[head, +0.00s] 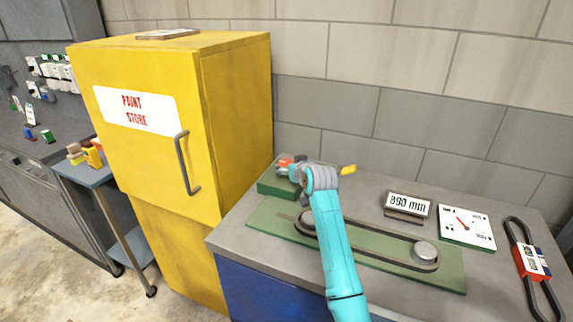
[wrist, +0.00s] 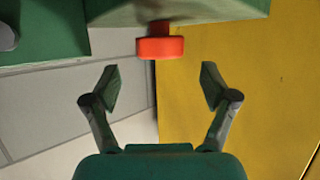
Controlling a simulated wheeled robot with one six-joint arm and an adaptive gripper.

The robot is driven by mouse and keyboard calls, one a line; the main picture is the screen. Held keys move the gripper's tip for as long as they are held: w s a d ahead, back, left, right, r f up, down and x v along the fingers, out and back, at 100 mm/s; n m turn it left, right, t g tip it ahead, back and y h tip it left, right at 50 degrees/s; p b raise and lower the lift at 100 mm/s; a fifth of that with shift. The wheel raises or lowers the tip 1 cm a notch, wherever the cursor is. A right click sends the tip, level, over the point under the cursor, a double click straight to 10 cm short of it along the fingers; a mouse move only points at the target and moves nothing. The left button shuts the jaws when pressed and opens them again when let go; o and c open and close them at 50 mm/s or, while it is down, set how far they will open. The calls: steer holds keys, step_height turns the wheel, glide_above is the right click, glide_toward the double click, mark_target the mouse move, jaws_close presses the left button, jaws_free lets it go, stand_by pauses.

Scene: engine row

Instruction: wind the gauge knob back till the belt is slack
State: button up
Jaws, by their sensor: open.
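The red-orange knob (wrist: 160,47) sticks out from the side of a green block (wrist: 215,9) in the wrist view. My gripper (wrist: 160,84) is open and empty. The knob lies just beyond the fingertips, roughly centred across the gap and apart from both fingers. In the head view my gripper (head: 298,172) is over the green block (head: 270,187), and my arm hides part of it. The dark belt (head: 385,256) loops around pulleys on a green plate (head: 450,276); my arm crosses it. The white dial (head: 467,227) has a red needle pointing up-left.
A sign (head: 408,206) reads 890 mm. A spare belt in a red and white sleeve (head: 531,262) lies at the bench's right. A yellow paint store cabinet (head: 235,120) stands close on the left of the bench. A block wall (head: 420,110) is behind.

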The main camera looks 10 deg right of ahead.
mark_target(286, 163)
steer(key=shift+x, duration=2.75)
steer(key=c, duration=1.2)
steer(key=shift+n+y, duration=0.3)
steer(key=n+y, duration=0.2)
steer(key=n+g+y, duration=0.1)
steer(key=n+y, duration=0.1)
steer(key=shift+d+g+y, duration=0.1)
steer(key=shift+g+y, duration=0.2)
steer(key=shift+n+g+y, duration=1)
steer(key=shift+n+y, duration=0.4)
steer(key=shift+n, duration=0.1)
steer(key=shift+n+g+y, duration=0.7)
steer(key=shift+n+g, duration=0.1)
steer(key=shift+n, duration=0.1)
steer(key=o, duration=1.2)
